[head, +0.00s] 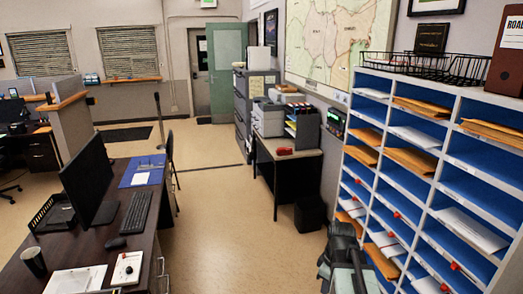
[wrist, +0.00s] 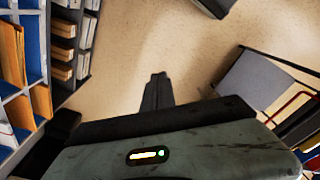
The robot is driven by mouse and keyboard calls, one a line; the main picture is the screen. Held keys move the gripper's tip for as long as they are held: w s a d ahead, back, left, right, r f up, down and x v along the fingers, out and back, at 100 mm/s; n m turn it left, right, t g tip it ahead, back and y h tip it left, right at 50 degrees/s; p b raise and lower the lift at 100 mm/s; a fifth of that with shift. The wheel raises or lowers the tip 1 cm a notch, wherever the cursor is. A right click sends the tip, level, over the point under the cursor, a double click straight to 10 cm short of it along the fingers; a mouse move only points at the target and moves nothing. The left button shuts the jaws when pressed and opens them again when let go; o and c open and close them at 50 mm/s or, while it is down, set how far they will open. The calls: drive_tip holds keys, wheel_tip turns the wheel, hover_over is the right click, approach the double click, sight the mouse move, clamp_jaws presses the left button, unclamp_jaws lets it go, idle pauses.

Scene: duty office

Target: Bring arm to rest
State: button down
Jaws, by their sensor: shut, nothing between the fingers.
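My gripper (wrist: 157,78) shows in the wrist view, its dark fingers together and nothing between them, over the bare tan floor. The grey-green housing of my arm fills the bottom of that view. In the head view my folded arm (head: 345,262) shows low at the right, in front of the pigeonhole shelf. I cannot make out the fingertips there.
The blue-lined pigeonhole shelf (head: 455,185) with envelopes stands close on the right. A dark desk (head: 150,215) with a monitor (head: 90,180) is on the left. A printer table (head: 290,160) and a black bin (head: 310,213) stand ahead. The floor (head: 225,215) between is clear.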

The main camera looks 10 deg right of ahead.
drive_tip(key=s+a+f+m, duration=0.1)
drive_tip(key=s+a+m, duration=0.1)
drive_tip(key=a+m, duration=0.7)
drive_tip(key=shift+s+a+h+b, duration=0.15)
drive_tip(key=shift+a+h+b, duration=0.25)
drive_tip(key=shift+a, duration=0.8)
drive_tip(key=shift+d+f, duration=0.1)
drive_tip(key=shift+d, duration=0.05)
